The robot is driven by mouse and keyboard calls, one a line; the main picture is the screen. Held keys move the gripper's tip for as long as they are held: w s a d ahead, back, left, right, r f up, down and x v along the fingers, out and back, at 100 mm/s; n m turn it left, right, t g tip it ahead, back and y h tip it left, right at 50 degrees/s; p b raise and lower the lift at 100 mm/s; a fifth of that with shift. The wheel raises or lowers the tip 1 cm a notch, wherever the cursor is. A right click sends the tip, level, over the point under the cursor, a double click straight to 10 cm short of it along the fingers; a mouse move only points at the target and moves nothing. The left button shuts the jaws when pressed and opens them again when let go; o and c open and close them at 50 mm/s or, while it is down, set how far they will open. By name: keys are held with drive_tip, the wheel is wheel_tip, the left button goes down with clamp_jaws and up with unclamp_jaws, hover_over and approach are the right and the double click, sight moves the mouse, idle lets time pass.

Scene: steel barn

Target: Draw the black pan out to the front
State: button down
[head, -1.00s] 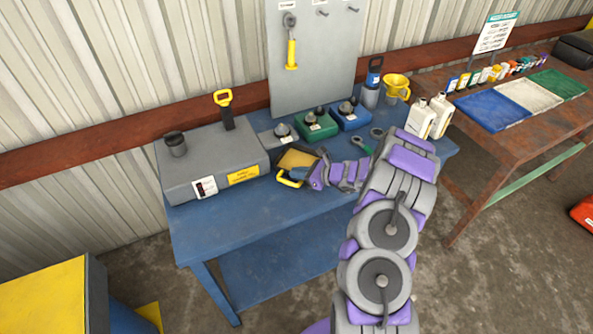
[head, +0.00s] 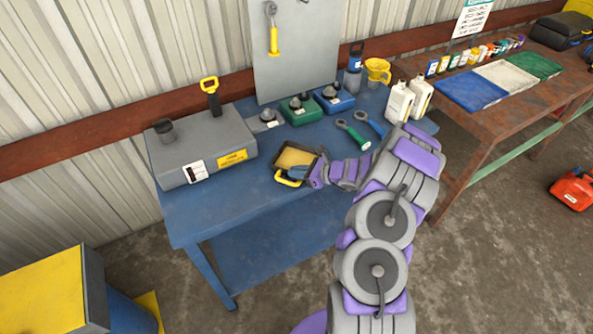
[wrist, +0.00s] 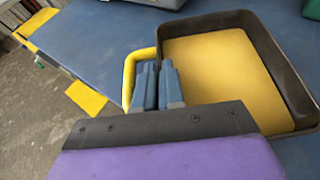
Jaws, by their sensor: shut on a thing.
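The black pan (wrist: 265,35) has dark walls, a yellow bottom and a yellow loop handle (wrist: 129,76). In the head view the pan (head: 318,152) lies on the blue table, in front of the green box, with its handle (head: 287,182) toward the table's front edge. In the head view my gripper (head: 300,173) reaches in from the right and covers part of the pan.
The blue table (head: 215,205) is clear left of the pan. A grey box (head: 200,145) stands at its left. Green (head: 301,112) and blue (head: 334,100) boxes stand behind the pan.

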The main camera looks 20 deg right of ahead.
drive_tip(key=shift+a, duration=0.15)
drive_tip(key=c, duration=1.2)
unclamp_jaws()
drive_tip(key=shift+o, duration=0.2)
drive_tip(key=shift+s, duration=0.1)
drive_tip(key=p+v, duration=0.2)
drive_tip(key=v, duration=1.5)
drive_tip(key=shift+d, duration=0.25)
drive_tip(key=shift+s, duration=0.1)
